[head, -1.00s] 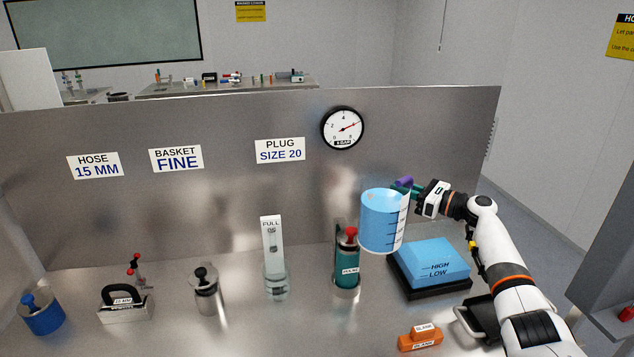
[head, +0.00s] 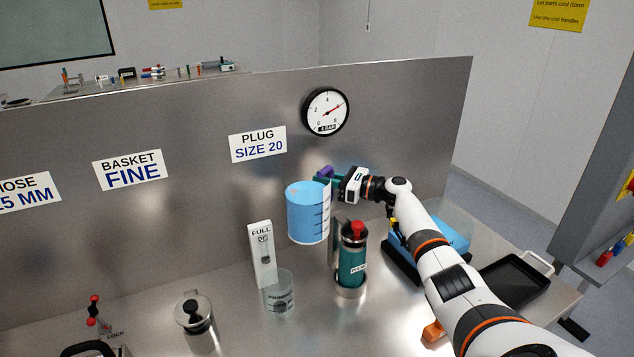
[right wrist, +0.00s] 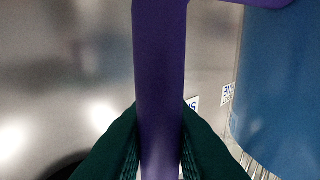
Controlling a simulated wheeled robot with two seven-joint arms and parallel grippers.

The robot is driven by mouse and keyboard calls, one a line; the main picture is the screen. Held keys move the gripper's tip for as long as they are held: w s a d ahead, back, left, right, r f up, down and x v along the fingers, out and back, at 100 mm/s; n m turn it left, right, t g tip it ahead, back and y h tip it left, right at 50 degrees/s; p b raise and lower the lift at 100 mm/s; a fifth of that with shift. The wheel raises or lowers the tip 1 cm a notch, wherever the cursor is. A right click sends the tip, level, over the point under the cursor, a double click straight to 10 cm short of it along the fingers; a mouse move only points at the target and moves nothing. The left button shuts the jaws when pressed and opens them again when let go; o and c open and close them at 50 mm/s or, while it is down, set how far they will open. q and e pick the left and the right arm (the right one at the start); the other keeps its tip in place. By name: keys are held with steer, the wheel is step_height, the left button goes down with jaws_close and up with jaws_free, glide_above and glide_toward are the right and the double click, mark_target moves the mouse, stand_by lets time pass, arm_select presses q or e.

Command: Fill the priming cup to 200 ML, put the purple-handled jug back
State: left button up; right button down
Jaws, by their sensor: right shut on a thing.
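The purple-handled jug (head: 307,213), holding blue liquid, is in the air above the bench in the head view, looking about upright. My right gripper (head: 335,178) is shut on its purple handle; the handle (right wrist: 160,80) runs between the fingers in the right wrist view, with the blue jug side (right wrist: 285,80) to the right. The clear priming cup (head: 279,294) stands on the bench below and left of the jug. It looks empty; its marks are too small to read. A gauge plate marked FULL (head: 262,255) stands right behind the cup. My left gripper is not in view.
A teal canister with a red knob (head: 353,262) stands right of the cup. A steel pot with a black knob (head: 195,320) is to the left. Behind my right arm are a blue tank (head: 452,236) and a black tray (head: 515,280). A steel wall with a gauge (head: 326,111) backs the bench.

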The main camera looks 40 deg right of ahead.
arm_select(q)
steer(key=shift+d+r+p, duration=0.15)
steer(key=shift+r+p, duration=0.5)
steer(key=shift+p, duration=0.1)
arm_select(e)
steer(key=a+n, duration=0.3)
steer(key=n, duration=0.1)
steer(key=shift+s+r+g, duration=0.2)
steer(key=shift+s+g, duration=0.05)
steer(key=shift+g, duration=0.05)
